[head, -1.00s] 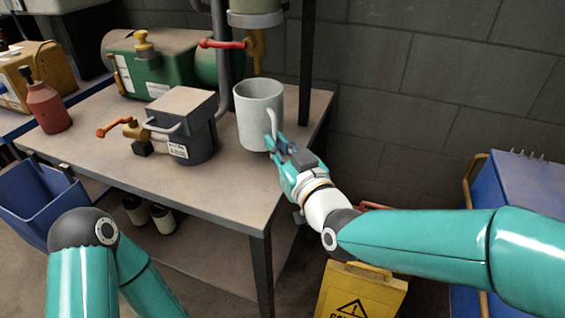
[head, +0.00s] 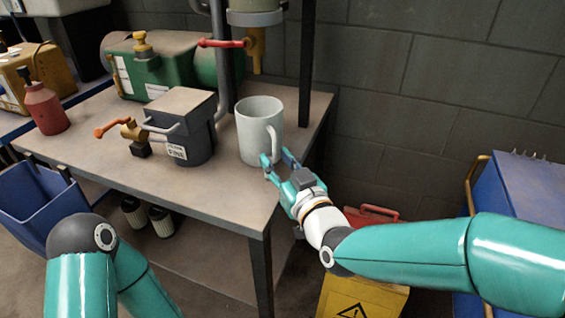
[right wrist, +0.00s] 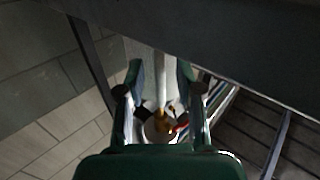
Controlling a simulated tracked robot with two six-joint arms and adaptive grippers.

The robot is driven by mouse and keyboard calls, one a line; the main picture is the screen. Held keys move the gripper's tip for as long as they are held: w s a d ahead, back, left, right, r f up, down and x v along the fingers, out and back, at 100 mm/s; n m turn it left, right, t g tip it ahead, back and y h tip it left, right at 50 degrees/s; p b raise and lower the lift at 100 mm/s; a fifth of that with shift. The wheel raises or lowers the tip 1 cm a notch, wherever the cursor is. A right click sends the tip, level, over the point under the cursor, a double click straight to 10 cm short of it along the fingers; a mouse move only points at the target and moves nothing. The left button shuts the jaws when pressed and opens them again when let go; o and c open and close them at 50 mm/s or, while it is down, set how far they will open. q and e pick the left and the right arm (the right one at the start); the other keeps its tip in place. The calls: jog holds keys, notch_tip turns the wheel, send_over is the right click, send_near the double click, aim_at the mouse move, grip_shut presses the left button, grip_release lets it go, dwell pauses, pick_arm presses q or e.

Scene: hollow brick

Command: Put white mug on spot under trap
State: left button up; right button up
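The white mug (head: 259,125) stands upright on the bench top, below the trap's brass valve (head: 256,48). Its handle faces my right gripper. The right gripper (head: 276,158) is open at the handle, its fingers spread apart; I cannot tell if they touch it. In the right wrist view the open right gripper (right wrist: 160,75) has a pale upright shape between its fingers, seemingly the mug's handle. The trap body (head: 256,8) is cut off by the top edge. Any mark under the mug is hidden. My left gripper is out of view.
A green machine (head: 155,70) and a red bottle (head: 45,108) are further left. A dark post (head: 306,60) rises right of the mug. The front bench top (head: 200,195) is clear.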

jog(key=shift+s+d+r, duration=0.1)
jog(key=v, duration=1.1)
jog(key=shift+s+d, duration=0.15)
jog(key=shift+s, duration=0.2)
